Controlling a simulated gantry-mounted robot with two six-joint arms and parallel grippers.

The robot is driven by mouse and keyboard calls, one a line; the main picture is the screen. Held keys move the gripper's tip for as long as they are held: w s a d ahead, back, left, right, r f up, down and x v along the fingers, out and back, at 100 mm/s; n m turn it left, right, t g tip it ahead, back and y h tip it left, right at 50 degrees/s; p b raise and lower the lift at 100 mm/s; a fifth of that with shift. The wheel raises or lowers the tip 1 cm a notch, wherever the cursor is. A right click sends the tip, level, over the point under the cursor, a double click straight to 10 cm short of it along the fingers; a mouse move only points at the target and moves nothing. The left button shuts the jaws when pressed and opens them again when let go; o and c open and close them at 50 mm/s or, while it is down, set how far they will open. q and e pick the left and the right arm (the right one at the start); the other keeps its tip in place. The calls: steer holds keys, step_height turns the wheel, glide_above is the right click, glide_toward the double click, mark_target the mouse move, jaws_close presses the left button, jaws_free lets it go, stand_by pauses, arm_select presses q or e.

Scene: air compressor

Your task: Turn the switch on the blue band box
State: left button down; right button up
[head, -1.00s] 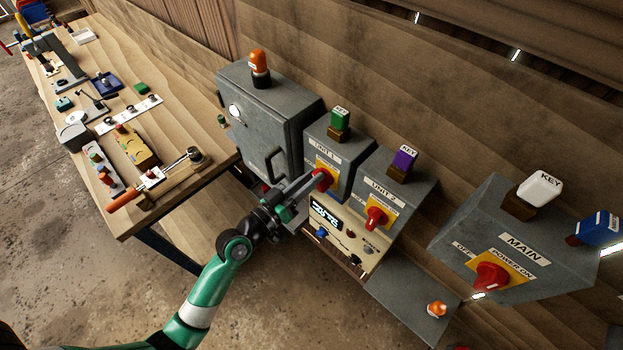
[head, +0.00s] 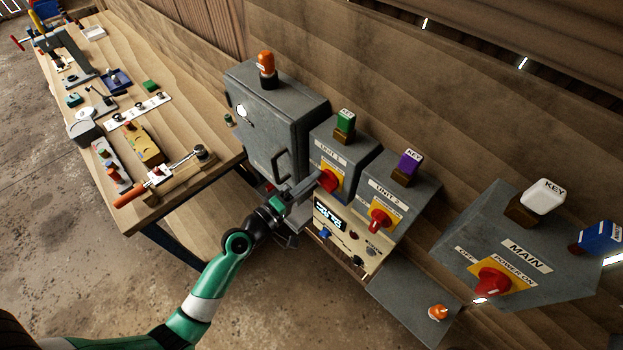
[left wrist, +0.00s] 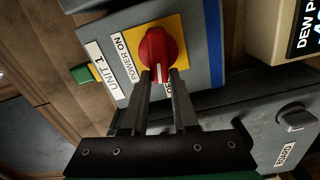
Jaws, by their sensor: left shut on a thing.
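The UNIT 1 box (head: 338,150) is grey, with a blue band (left wrist: 215,42) along one edge. Its red switch (head: 328,181) sits on a yellow plate and also shows in the left wrist view (left wrist: 157,50). My left gripper (head: 314,184) reaches the switch from the left. In the left wrist view its two fingers (left wrist: 160,80) are shut on the lower end of the red knob, one on each side. The knob's white mark points down between the fingers. The POWER ON label is at its upper left; another label is partly hidden by a finger. My right gripper is not in view.
The UNIT 2 box (head: 410,190) with its own red switch stands to the right, and the MAIN box (head: 515,255) further right. A display panel (head: 330,217) lies below UNIT 1. A grey cabinet (head: 277,110) stands left. A wooden workbench (head: 185,125) holds several tools.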

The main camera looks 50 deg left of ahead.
arm_select(q)
steer(key=shift+f+n, duration=0.2)
steer(key=shift+n, duration=0.9)
steer(key=c, duration=0.7)
jaws_free()
steer(key=shift+s+f, duration=0.1)
steer(key=s, duration=0.3)
steer(key=s+b, duration=0.1)
steer(key=s, duration=0.3)
steer(key=s+d+b, duration=0.1)
steer(key=s, duration=0.3)
steer(key=shift+s, duration=0.2)
